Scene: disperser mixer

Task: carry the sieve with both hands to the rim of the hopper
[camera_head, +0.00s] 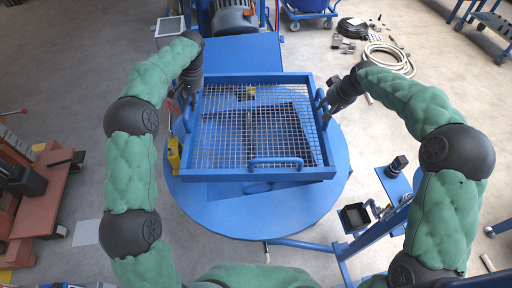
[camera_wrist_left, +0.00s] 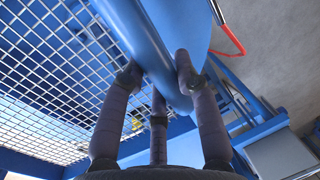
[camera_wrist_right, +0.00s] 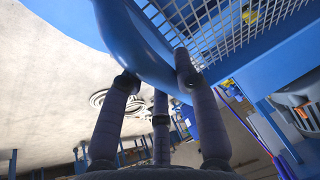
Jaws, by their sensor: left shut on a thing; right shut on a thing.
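The sieve (camera_head: 254,174) is a square blue frame with a wire mesh and blue bar handles. It lies roughly level in the middle of the head view, above a large round blue body (camera_head: 250,215), which I take to be the hopper. The sieve covers much of it, so I cannot tell whether they touch. My left gripper (camera_head: 188,98) is shut on the left handle, a thick blue bar in the left wrist view (camera_wrist_left: 150,50). My right gripper (camera_head: 328,108) is shut on the right handle, which also shows in the right wrist view (camera_wrist_right: 135,40).
A yellow part (camera_head: 174,153) stands by the sieve's left side. A blue beam and motor (camera_head: 233,18) are behind. A red-brown machine (camera_head: 35,205) is at the left. A blue stand with a black tray (camera_head: 355,217) is at the lower right. A coiled hose (camera_head: 390,60) lies on the floor.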

